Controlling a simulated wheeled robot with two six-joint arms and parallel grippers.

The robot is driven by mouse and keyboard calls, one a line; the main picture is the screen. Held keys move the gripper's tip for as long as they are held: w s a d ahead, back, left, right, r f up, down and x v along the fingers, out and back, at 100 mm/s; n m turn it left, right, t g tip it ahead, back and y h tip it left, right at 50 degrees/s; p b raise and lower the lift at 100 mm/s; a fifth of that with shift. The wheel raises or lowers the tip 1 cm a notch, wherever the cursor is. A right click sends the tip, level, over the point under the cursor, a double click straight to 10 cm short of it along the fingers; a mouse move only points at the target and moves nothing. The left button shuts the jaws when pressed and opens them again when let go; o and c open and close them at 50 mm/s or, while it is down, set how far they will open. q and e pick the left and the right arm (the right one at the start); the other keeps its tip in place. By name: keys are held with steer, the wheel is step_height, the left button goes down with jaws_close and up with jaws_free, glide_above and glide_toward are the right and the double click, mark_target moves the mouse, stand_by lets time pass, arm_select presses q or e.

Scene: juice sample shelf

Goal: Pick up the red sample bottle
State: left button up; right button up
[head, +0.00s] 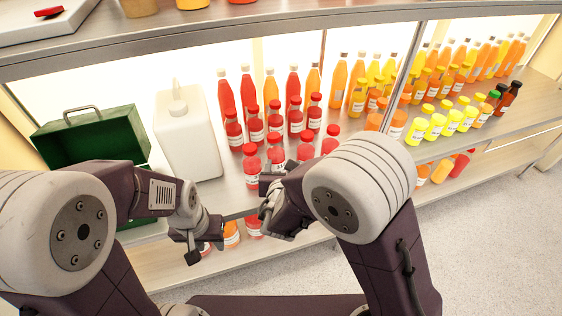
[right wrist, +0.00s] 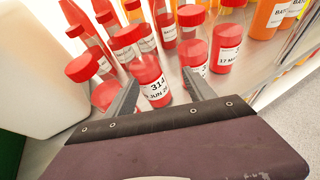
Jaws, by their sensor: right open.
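Several red sample bottles with red caps and white labels stand on the shelf, such as one front-row red bottle (head: 251,165) in the head view. My right gripper (head: 266,198) is at the shelf's front edge, close to the front row. In the right wrist view its fingers (right wrist: 160,78) are apart, with a labelled red bottle (right wrist: 153,84) standing beyond and between them. I cannot tell whether they touch it.
A white jug (head: 187,135) and an open green box (head: 92,140) stand left of the red bottles. Orange bottles (head: 338,82) and yellow bottles (head: 435,126) stand to the right. Other red bottles crowd closely around my right fingers.

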steer(key=shift+a+n, duration=0.3)
steer(key=shift+a, duration=0.3)
steer(key=shift+a+r, duration=0.1)
steer(key=shift+r, duration=0.1)
steer(key=b+x, duration=0.1)
steer(key=x, duration=0.7)
steer(key=shift+w+f+b, duration=0.1)
steer(key=shift+w+b, duration=0.05)
steer(key=shift+b, duration=0.15)
steer(key=shift+w, duration=0.35)
jaws_close()
step_height(320, 180, up, 10)
steer(key=p, duration=0.4)
step_height(320, 180, up, 4)
steer(key=p, duration=0.2)
steer(key=shift+p, duration=0.4)
